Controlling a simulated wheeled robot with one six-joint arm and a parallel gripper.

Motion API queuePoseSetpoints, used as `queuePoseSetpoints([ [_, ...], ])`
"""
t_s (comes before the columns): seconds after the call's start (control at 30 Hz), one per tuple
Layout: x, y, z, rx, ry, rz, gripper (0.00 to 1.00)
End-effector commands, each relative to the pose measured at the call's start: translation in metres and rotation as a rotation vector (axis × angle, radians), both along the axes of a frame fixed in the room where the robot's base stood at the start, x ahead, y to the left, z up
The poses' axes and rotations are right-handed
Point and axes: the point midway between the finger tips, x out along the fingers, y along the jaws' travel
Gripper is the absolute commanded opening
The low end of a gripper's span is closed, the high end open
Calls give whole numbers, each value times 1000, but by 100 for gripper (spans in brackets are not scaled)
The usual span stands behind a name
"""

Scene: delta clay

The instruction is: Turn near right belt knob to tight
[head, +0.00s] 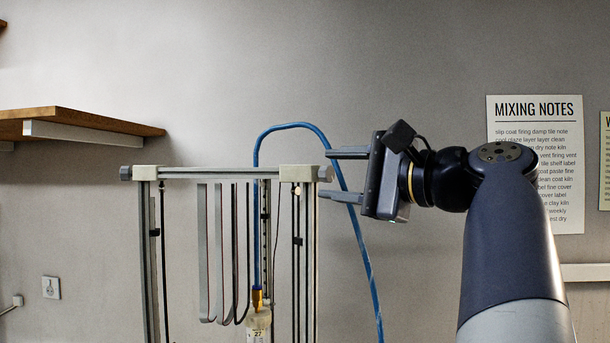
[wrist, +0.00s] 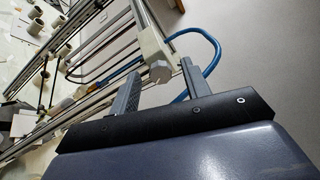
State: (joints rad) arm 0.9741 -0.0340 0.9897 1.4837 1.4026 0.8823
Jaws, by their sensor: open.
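The right belt knob (head: 326,174) is a small grey knob on the pale corner block at the right end of the frame's top bar. It also shows in the wrist view (wrist: 160,73) as a pale faceted knob. My gripper (head: 324,174) is open and comes in from the right, with one finger above and one below the knob's height. In the wrist view the knob lies between the two fingertips (wrist: 160,67). I cannot tell whether either finger touches it. A second grey knob (head: 125,172) sits at the left end of the top bar.
A blue hose (head: 357,225) arcs over the frame and hangs down close behind my fingers. Grey belts (head: 203,250) hang inside the frame, near a bottle (head: 259,325). A wooden shelf (head: 75,121) is at left. Above the gripper is clear.

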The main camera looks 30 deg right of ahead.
Motion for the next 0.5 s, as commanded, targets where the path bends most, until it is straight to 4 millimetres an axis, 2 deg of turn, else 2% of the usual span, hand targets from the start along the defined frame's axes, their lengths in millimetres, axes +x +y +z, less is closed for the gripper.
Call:
queuePoseSetpoints([
  [0.17, -9, -5, -1, -1, -1, -3, 45],
  [0.5, -50, -23, -3, -1, 0, -7, 45],
])
